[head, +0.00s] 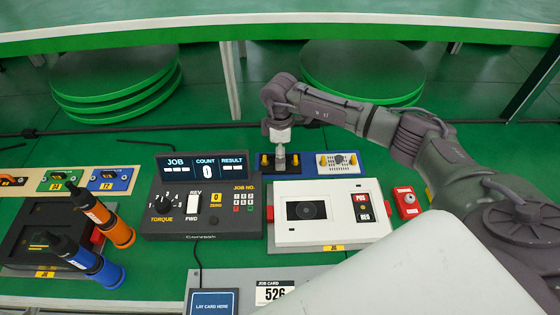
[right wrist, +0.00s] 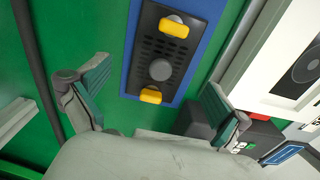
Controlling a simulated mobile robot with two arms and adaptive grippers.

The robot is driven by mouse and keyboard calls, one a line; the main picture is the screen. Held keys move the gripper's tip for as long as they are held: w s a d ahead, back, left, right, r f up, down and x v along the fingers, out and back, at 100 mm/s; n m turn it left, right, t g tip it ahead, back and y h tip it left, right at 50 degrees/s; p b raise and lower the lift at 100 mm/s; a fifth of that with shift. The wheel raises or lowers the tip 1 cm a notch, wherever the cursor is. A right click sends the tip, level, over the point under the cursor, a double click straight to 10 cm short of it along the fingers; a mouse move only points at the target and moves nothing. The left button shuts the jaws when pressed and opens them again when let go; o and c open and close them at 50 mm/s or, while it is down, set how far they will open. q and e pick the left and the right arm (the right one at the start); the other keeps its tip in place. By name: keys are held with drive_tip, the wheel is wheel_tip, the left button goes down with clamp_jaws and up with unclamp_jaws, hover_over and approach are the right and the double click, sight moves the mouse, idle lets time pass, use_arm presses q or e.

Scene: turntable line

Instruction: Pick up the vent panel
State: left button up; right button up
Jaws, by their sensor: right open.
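The vent panel is a black slotted plate with a round grey boss in the middle and a yellow knob at each end. In the head view the vent panel (head: 288,167) lies on a blue mat (head: 310,171), partly hidden by my right gripper (head: 280,158) over it. In the right wrist view the vent panel (right wrist: 160,48) lies flat ahead of my right gripper (right wrist: 157,88). The fingers are wide apart with nothing between them, and the panel appears beyond their tips. My left gripper is not in view.
A white panel with yellow knobs (head: 338,172) lies right of the vent panel. A white fixture (head: 285,234) and a black torque controller (head: 172,226) stand in front. A red box (head: 407,203) is at right. Orange and blue screwdrivers (head: 112,225) stand at left.

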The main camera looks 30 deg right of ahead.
drive_tip(key=shift+f, duration=1.45)
drive_tip(key=shift+s+r, duration=0.1)
drive_tip(key=shift+s, duration=0.15)
drive_tip(key=c, duration=1.7)
clamp_jaws()
